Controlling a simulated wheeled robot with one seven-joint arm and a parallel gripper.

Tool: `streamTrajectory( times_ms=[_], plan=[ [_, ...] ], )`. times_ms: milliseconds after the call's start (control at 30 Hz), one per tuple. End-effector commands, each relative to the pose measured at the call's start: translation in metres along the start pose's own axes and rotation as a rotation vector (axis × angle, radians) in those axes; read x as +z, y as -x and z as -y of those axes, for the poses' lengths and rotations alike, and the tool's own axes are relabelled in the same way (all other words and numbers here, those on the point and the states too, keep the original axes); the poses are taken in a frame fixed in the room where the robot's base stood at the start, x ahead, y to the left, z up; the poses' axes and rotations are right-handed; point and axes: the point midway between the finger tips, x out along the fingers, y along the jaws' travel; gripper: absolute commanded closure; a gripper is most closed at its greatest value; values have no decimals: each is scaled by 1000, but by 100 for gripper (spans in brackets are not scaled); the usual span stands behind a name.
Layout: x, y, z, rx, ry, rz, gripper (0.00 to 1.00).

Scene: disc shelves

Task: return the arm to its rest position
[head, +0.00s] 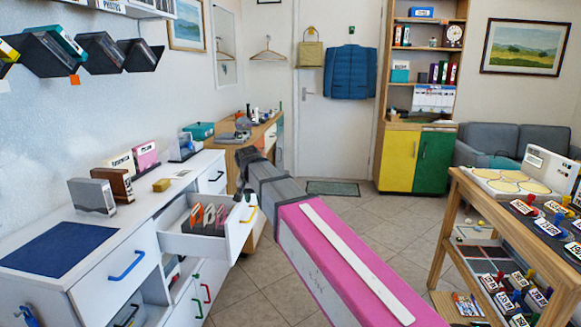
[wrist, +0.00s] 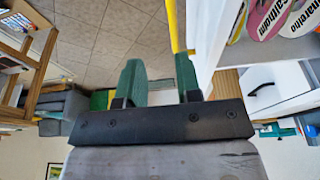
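My arm (head: 350,262), with a pink link and grey links, reaches from the lower right toward the open drawer at the left cabinet. The open white drawer (head: 192,243) holds several labelled items. Its yellow handle (head: 248,214) is close to the arm's far end. In the wrist view the yellow bar (wrist: 173,22) runs beside the right finger; contact cannot be told.
The white cabinet (head: 120,245) stands along the left wall with boxes on top. A wooden table (head: 451,215) with labelled items stands at right. Tiled floor (head: 262,285) is clear between them. A yellow and green cupboard (head: 398,160) stands at the back.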

Motion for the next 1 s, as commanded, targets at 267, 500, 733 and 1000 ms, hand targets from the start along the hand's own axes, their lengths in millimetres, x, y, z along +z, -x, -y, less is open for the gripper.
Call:
streamTrajectory(
  times_ms=[267, 500, 733, 1000],
  plan=[
    [5, -24, -26, 7, 11, 19, 68],
    [14, -58, -66, 17, 30, 47, 68],
    [36, -107, -129, 24, 55, 95, 68],
    [89, -177, -233, 19, 95, 175, 68]
  ],
)
